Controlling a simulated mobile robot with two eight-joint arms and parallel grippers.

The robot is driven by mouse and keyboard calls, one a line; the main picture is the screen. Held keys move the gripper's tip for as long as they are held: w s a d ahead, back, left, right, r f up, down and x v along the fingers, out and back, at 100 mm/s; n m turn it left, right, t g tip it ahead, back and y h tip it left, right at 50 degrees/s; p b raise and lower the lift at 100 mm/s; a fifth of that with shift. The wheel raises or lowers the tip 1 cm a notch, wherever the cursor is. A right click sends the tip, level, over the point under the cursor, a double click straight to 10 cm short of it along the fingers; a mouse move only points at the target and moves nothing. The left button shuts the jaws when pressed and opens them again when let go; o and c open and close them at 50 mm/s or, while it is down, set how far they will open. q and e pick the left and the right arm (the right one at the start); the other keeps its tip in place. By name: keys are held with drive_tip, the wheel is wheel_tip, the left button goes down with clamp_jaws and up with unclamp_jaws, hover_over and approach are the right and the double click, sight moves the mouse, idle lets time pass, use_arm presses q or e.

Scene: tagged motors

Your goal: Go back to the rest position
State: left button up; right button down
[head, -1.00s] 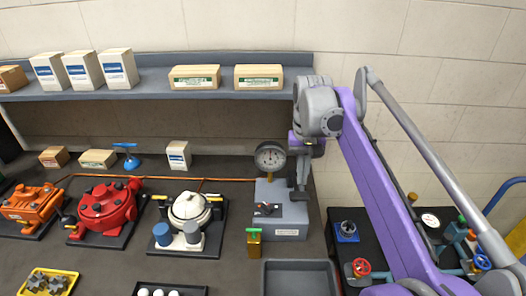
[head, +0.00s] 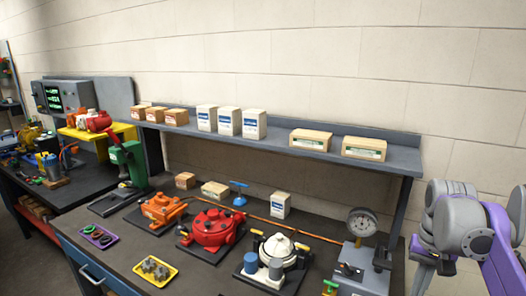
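My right arm (head: 496,242) comes in at the right edge, with purple links and a thick grey joint. Its lower end, around the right gripper (head: 436,264), hangs beside the gauge stand and is mostly hidden, so I cannot tell its fingers. My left arm and gripper are not in view. On the bench stand an orange unit (head: 162,209), a red unit (head: 212,229) and a cream-white unit (head: 277,250), each on a dark base. A grey stand with a round gauge (head: 361,223) is at their right.
A grey shelf (head: 270,143) above the bench carries several boxes (head: 229,121). A yellow tray (head: 156,271) and a purple tray (head: 99,236) lie at the front left. A green press (head: 127,162) stands behind them. A second bench with a screen (head: 55,97) is further left.

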drive_tip(key=s+a+f+n+t, duration=0.3)
drive_tip(key=s+a+f, duration=0.4)
drive_tip(key=a+f, duration=0.1)
drive_tip(key=s+a+f+n+t, duration=0.2)
drive_tip(key=s+a+f, duration=0.4)
drive_tip(key=f, duration=0.5)
drive_tip(key=a+t, duration=0.1)
drive_tip(key=a, duration=0.1)
drive_tip(key=shift+s+a+f+n, duration=0.2)
drive_tip(key=shift+s+a+n, duration=0.1)
drive_tip(key=shift+s+n, duration=0.1)
